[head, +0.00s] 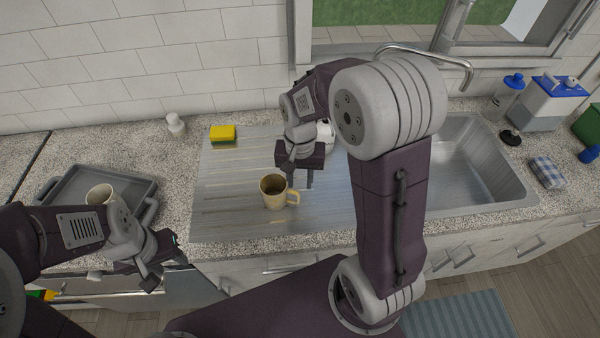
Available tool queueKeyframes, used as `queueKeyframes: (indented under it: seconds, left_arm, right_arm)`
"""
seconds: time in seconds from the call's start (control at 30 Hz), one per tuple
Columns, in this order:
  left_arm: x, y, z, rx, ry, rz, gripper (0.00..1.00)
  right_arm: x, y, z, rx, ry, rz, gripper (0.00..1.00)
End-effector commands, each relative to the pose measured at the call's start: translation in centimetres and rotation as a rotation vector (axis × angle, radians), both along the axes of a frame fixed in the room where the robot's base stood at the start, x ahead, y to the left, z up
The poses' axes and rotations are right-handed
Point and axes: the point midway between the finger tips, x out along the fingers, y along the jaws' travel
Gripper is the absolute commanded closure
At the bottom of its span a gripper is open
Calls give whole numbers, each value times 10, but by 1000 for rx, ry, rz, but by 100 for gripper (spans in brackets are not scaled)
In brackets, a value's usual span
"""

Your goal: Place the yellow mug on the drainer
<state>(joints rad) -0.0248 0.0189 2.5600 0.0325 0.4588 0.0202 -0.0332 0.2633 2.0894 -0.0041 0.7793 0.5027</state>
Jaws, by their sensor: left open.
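The yellow mug (270,197) stands upright on the ribbed metal drainer (225,215), near its front middle, with its handle toward the right. My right gripper (303,184) is just right of and behind the mug, close to the handle. Its two fingers show a gap with nothing between them; whether one touches the handle I cannot tell. My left gripper (164,273) is open and empty, low at the left in front of the counter edge, away from the mug.
A grey tray (68,181) with a pale cup (101,194) sits on the left counter. A yellow sponge (222,132) lies at the drainer's back left. A small white bottle (175,124) stands near the wall. The sink (470,160) is at the right, partly behind my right arm.

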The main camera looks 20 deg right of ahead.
Motion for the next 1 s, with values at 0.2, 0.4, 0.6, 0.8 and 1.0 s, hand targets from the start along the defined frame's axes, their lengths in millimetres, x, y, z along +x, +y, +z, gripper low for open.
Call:
queueKeyframes:
  seconds: [0.2,0.4,0.6,0.8,1.0]
  left_arm:
    - [0,0,3,0,0,0,58]
    - [0,0,2,0,0,0,58]
    - [0,0,3,0,0,0,58]
    - [0,0,3,0,0,0,58]
    - [0,0,3,0,0,0,58]
  right_arm:
    - [0,0,30,0,-2,0,67]
    - [-9,0,27,2,-4,39,67]
    - [-67,0,-10,2,-70,341,67]
    - [-85,-1,-20,-7,-97,447,67]
    - [-85,-1,-20,-7,-96,445,67]
